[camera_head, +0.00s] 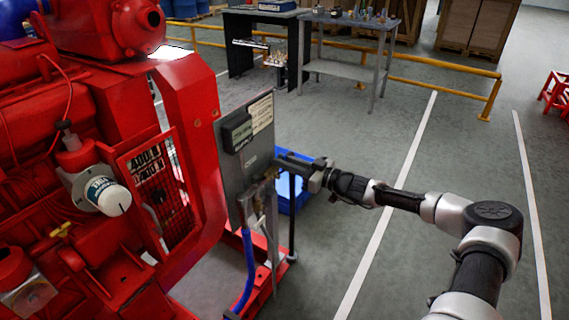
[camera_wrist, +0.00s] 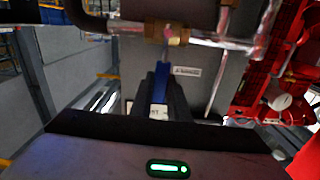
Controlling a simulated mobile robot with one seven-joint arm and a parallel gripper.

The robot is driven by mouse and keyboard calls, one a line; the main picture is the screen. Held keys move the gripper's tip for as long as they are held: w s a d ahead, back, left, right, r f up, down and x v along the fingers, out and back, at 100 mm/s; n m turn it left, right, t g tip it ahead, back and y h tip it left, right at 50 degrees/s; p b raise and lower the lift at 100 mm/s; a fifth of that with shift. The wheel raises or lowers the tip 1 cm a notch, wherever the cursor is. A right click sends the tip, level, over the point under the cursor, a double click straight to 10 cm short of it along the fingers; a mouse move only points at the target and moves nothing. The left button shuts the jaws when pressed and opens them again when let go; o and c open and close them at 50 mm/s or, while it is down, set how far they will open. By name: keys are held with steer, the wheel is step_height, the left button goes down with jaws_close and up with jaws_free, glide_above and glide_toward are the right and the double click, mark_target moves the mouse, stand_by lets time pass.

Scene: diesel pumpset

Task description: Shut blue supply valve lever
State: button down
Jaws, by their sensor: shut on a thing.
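The blue supply valve lever (camera_wrist: 160,88) hangs below a brass valve body (camera_wrist: 166,33) on a horizontal metal pipe in the wrist view. My gripper (camera_wrist: 161,78) is shut on the lever, with one dark finger on each side of it. In the head view, my gripper (camera_head: 300,166) reaches in from the right to the right edge of the grey panel (camera_head: 246,140). The lever cannot be made out clearly there. The part of the lever between my fingers is partly hidden.
The red diesel pumpset (camera_head: 120,120) fills the left side of the head view. A blue hose (camera_head: 249,272) runs down below the panel. A blue tray (camera_head: 300,197) is on the floor behind my gripper. Worktables (camera_head: 345,66) and a yellow rail (camera_head: 445,71) stand behind; open floor lies right.

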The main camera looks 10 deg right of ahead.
steer(key=shift+r, duration=0.1)
steer(key=c, duration=1.7)
jaws_free()
steer(key=p+v, duration=0.2)
steer(key=v, duration=1.5)
steer(key=shift+s+d, duration=0.15)
